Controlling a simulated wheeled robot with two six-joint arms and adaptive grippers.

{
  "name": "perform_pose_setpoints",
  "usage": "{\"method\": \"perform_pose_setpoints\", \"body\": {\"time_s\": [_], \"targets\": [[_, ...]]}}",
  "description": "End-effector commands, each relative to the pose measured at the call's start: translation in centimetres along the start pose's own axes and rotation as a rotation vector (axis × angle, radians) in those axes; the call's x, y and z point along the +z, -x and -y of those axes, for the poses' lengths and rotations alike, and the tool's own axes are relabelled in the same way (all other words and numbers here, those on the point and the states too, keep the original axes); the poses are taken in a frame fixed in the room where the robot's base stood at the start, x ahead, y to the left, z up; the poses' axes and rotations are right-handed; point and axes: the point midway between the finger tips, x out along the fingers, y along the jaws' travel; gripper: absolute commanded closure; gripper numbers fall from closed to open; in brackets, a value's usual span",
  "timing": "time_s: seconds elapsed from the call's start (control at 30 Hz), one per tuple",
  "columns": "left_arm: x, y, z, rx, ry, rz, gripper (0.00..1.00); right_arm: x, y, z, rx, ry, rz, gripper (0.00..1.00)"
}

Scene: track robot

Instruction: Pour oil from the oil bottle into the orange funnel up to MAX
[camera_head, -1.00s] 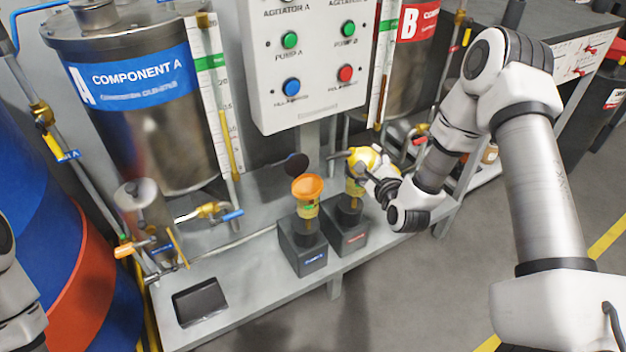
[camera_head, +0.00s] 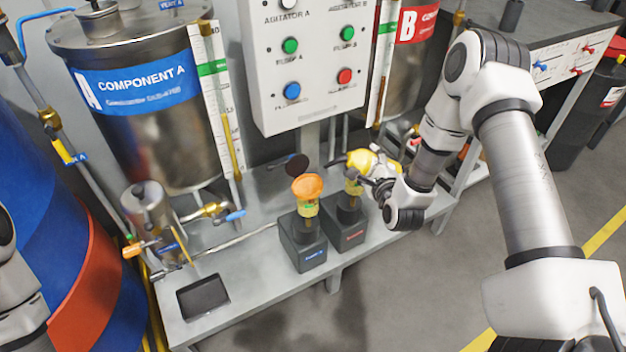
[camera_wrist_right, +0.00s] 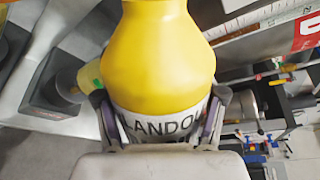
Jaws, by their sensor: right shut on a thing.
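The yellow oil bottle (camera_head: 366,161) lies tipped over, its narrow end pointing left toward the orange funnel (camera_head: 307,186). It fills the upper middle of the right wrist view (camera_wrist_right: 165,60), with a white lettered band near the gripper. My right gripper (camera_head: 382,182) is shut on the bottle; its fingers also show on both sides of the band in the wrist view (camera_wrist_right: 165,125). The funnel stands upright on the left black pump unit (camera_head: 303,240). The bottle's tip is right of and above the funnel, apart from it in the picture. Oil flow and the MAX mark cannot be made out.
A second black unit (camera_head: 349,222) stands right of the funnel's unit, below the bottle. A dark round lid (camera_head: 297,165) is behind the funnel. The button panel (camera_head: 306,60) hangs above. The metal bench (camera_head: 262,262) is bare at front left around a dark tray (camera_head: 203,297).

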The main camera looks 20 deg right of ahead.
Motion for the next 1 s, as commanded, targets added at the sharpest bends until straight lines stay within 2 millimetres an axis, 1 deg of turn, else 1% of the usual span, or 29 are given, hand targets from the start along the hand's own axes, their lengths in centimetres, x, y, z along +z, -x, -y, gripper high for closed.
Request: {"method": "perform_pose_setpoints", "body": {"time_s": [0.17, 0.4, 0.7, 1.0], "targets": [[0.00, 0.72, 0.00, 0.000, 0.000, 0.000, 0.55, 0.11, 0.05, 0.24, -0.001, 0.037, -0.009, 0.87], [0.00, 0.70, 0.00, 0.000, 0.000, 0.000, 0.55, 0.10, 0.02, 0.16, -0.001, 0.085, -0.021, 0.87], [0.00, 0.61, 0.00, 0.000, 0.000, 0.000, 0.55, 0.04, 0.01, 0.14, -0.002, 0.064, -0.016, 0.87], [0.00, 0.68, 0.00, 0.000, 0.000, 0.000, 0.55, 0.07, 0.02, 0.16, -0.002, 0.087, -0.023, 0.87]]}}
